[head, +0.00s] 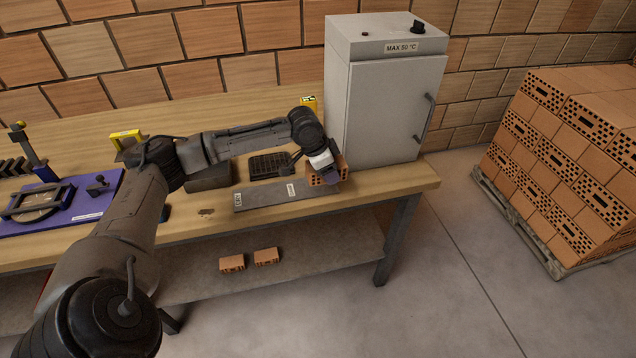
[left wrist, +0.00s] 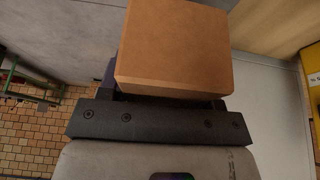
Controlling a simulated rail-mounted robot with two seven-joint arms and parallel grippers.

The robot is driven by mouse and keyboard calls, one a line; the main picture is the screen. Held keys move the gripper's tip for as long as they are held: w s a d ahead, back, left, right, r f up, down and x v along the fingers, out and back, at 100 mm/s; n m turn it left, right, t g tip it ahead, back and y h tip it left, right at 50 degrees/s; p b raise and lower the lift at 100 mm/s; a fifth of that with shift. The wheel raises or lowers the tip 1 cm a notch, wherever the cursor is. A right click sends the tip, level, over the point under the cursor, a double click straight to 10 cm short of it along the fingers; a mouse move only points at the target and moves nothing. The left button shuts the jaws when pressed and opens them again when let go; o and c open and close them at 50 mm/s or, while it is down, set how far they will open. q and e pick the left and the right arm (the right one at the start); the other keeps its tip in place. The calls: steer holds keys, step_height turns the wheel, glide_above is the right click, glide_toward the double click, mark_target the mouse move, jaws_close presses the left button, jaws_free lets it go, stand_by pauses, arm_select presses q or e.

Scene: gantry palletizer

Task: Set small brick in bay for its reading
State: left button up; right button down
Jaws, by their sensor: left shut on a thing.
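My left gripper (head: 327,172) is shut on a small orange brick (head: 317,180), in front of the grey cabinet. The brick shows holes in its near face and is partly hidden by my gripper. In the left wrist view the brick (left wrist: 174,45) shows a plain face, held beyond the dark gripper bar. A flat grey plate with small white labels (head: 262,198) lies along the bench's front edge. The brick is at the plate's right end; I cannot tell whether it touches the plate. No part is clearly marked as the bay. My right gripper is not in view.
The grey cabinet marked MAX 50 °C (head: 390,105) stands close behind the brick. A black grid (head: 268,165) lies behind the plate. A purple board with a fixture (head: 90,215) is at left. A brick pallet (head: 570,150) stands at right.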

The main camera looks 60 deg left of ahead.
arm_select(q)
steer(key=a, duration=0.1)
steer(key=a+f, duration=0.1)
steer(key=s+a+f+b, duration=0.1)
steer(key=a, duration=0.1)
steer(key=shift+f, duration=0.15)
step_height(320, 180, down, 3)
steer(key=shift+f+b, duration=0.15)
steer(key=shift+b, duration=0.5)
steer(key=shift+f, duration=0.4)
steer(key=o, duration=1.1)
steer(key=shift+f, duration=0.1)
